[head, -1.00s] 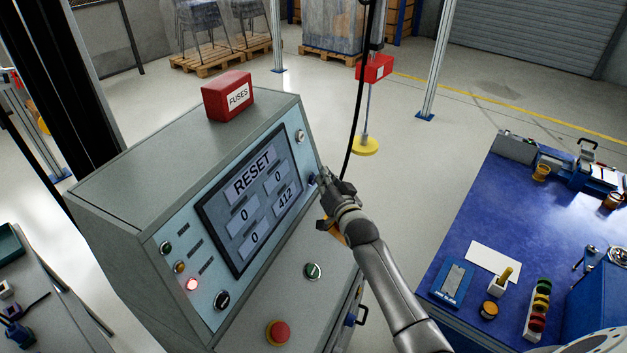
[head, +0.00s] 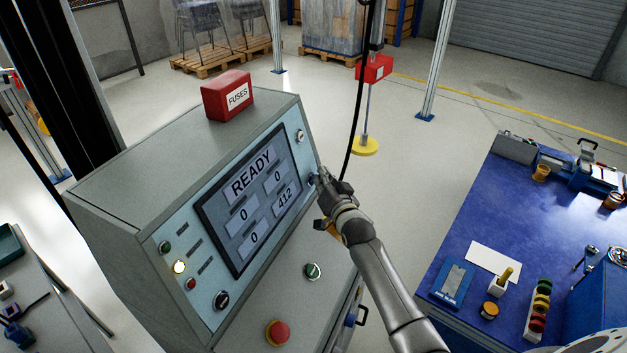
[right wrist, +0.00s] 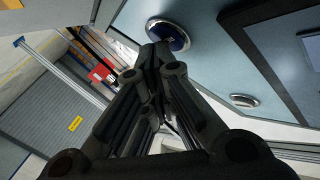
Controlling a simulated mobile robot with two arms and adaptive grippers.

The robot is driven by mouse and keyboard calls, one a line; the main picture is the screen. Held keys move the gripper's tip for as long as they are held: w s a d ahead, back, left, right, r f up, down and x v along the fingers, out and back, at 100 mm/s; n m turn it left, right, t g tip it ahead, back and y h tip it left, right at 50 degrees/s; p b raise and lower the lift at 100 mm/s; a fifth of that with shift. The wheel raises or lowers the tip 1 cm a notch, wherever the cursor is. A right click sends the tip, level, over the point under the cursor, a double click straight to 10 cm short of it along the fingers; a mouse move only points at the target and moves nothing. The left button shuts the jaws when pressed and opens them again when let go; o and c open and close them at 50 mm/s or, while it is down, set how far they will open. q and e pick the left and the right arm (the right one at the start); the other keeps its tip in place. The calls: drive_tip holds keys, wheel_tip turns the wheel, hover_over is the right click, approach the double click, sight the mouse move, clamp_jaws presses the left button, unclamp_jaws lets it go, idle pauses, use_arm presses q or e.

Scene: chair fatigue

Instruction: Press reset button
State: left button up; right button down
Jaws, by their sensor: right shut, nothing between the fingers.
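The control console has a screen (head: 250,205) that reads READY above the values 0, 0, 0 and 412. A blue round button with a metal rim (right wrist: 168,34) is on the panel to the right of the screen. My right gripper (head: 320,176) is shut and empty, with its tips at that button. In the right wrist view the closed fingertips (right wrist: 154,54) overlap the button's lower left edge; I cannot tell whether they touch it. In the head view the gripper largely hides the button. My left gripper is not in view.
A green button (head: 312,271) and red mushroom button (head: 278,332) are on the lower panel. A blue workbench (head: 460,240) stands to the right, beyond clear floor.

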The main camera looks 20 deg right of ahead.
idle(0.3)
drive_tip(key=shift+s+d+r+p, duration=0.2)
drive_tip(key=shift+s+d+p, duration=0.25)
drive_tip(key=shift+s+p, duration=0.15)
drive_tip(key=s+d+p, duration=0.1)
drive_tip(key=s+d+r+p, duration=0.1)
drive_tip(key=s+d+p, duration=0.1)
drive_tip(key=shift+s+d+r, duration=0.1)
drive_tip(key=shift+s+d, duration=0.05)
drive_tip(key=shift+s, duration=0.1)
idle(0.9)
